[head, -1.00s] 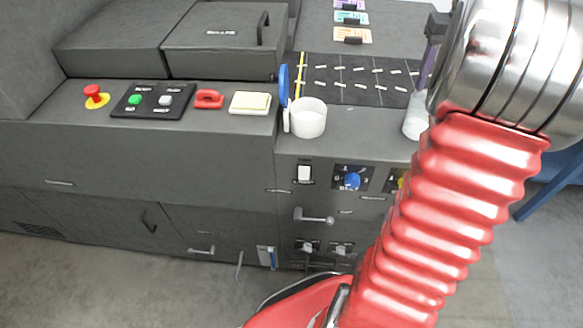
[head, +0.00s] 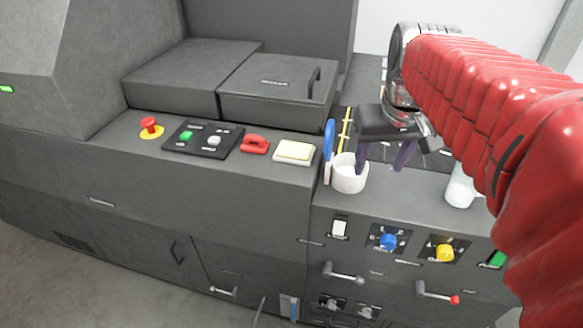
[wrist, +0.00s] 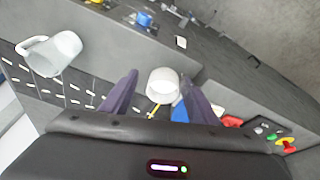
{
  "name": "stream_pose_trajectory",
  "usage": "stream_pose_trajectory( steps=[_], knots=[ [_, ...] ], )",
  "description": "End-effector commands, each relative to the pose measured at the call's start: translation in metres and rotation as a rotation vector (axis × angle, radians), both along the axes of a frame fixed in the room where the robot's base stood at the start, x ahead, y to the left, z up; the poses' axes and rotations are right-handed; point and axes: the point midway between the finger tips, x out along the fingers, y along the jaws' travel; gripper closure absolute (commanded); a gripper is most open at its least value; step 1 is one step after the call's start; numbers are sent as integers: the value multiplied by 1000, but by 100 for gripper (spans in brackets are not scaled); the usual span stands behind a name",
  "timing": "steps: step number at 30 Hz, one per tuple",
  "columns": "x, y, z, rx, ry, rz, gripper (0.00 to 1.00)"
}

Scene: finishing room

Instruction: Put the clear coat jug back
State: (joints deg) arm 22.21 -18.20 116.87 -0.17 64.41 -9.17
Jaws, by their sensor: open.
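A white translucent jug with a handle (wrist: 50,52), which looks like the clear coat jug, is at the upper left in the wrist view. In the head view the white jug (head: 459,189) stands on the right part of the grey counter, partly hidden by my arm. My gripper (head: 384,156) is open, fingers down, above the counter to the left of the jug. In the wrist view its dark fingers (wrist: 159,80) are apart, with a white cup (wrist: 163,84) seen beyond them. Nothing is held.
The white cup (head: 350,175) stands on the counter with a blue-handled tool (head: 328,140) beside it. A cream pad (head: 294,152), a red handle (head: 254,144) and a red stop button (head: 150,126) lie to the left. A dark marked mat lies behind my gripper. Knobs and levers line the front panel.

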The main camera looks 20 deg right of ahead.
Motion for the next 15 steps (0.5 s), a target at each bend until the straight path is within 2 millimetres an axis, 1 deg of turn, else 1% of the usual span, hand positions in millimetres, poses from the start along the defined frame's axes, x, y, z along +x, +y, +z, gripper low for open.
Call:
stream_pose_trajectory(
  steps=[1, 3, 9, 15],
  knots=[
    [-4, 14, -2, -2, -13, 19, 46],
    [-10, 29, -6, -3, -31, 40, 46],
    [-29, 71, -19, -3, -83, 100, 46],
    [-51, 108, -35, 4, -135, 159, 46]
  ],
)
